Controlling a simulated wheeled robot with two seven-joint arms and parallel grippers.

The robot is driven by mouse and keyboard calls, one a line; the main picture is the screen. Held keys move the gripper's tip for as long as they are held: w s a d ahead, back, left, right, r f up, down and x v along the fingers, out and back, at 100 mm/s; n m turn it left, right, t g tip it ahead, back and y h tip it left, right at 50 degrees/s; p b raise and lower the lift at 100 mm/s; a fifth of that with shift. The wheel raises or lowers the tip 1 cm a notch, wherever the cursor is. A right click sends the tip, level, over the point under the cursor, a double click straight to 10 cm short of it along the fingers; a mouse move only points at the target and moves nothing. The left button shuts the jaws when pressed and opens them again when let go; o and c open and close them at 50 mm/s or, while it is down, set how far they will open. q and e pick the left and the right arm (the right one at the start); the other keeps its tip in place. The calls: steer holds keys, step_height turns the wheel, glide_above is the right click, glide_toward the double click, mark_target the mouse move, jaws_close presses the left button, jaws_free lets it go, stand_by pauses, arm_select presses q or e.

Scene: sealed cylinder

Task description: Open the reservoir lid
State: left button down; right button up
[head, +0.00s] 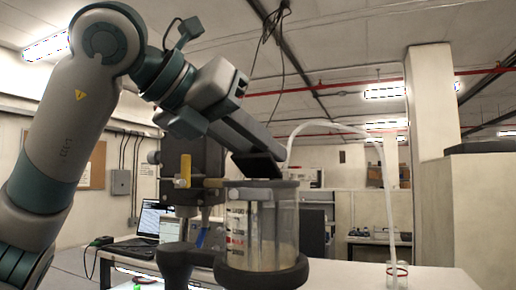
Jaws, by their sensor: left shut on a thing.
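The reservoir is a clear cylinder (287,232) with a red and white level label, held upright in a dark ring clamp at the middle of the head view. Its grey lid (289,184) sits level on its top rim. My left gripper (258,167) comes down at a slant from the upper left, and its dark fingers are at the top of the lid. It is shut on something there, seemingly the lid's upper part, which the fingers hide. My right gripper is not in view.
A pale tube (388,180) arches from behind the gripper to a small glass jar (397,274) on the white table (345,272). A laptop (153,222) stands behind.

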arm_select(q)
steer(key=shift+w+r+g+y+p, duration=0.2)
steer(key=shift+w+g+y+p, duration=0.1)
steer(key=shift+g, duration=0.3)
steer(key=c, duration=1.6)
jaws_free()
steer(key=shift+d, duration=0.1)
steer(key=shift+s+a+r+b, duration=0.2)
steer(key=shift+s+a+b, duration=0.15)
steer(key=shift+b+v, duration=2.35)
steer(key=shift+v, duration=5.85)
steer(key=shift+o, duration=0.3)
